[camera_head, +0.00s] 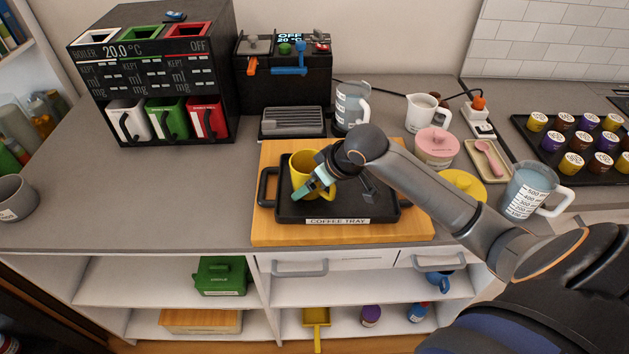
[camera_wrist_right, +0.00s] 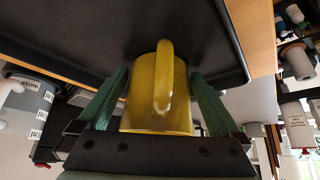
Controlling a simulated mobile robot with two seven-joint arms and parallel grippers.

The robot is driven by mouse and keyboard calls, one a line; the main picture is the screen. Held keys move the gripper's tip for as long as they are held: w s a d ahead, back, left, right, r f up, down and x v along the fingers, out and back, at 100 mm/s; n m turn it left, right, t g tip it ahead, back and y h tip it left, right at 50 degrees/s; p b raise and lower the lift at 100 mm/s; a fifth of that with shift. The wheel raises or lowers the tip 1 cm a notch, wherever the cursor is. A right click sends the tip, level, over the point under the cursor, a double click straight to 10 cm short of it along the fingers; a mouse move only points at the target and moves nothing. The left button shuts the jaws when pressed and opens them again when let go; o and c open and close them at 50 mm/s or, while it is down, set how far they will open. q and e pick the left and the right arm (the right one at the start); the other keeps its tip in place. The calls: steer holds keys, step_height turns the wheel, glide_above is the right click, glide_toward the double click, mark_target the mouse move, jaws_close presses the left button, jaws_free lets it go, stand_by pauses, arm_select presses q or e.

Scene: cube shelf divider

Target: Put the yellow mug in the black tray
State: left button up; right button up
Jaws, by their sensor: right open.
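The yellow mug (camera_head: 300,163) stands upright in the left half of the black tray (camera_head: 340,209), which is labelled COFFEE TRAY. My right gripper (camera_head: 315,183) reaches in from the right, low over the tray at the mug, and hides part of it. In the right wrist view the yellow mug (camera_wrist_right: 140,92) sits between the two green fingers of my right gripper (camera_wrist_right: 158,85), handle towards the camera. The fingers are open, with a small gap beside the mug. The black tray (camera_wrist_right: 80,40) shows beyond it. My left gripper is not in view.
The tray lies on a wooden board (camera_head: 270,232). A pink-lidded jar (camera_head: 436,148), a yellow lid (camera_head: 462,184) and a measuring jug (camera_head: 528,190) stand to the right. A drip grate (camera_head: 292,122) and another jug (camera_head: 351,105) are behind.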

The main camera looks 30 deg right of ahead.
steer(key=v, duration=1.2)
steer(key=shift+r, duration=0.15)
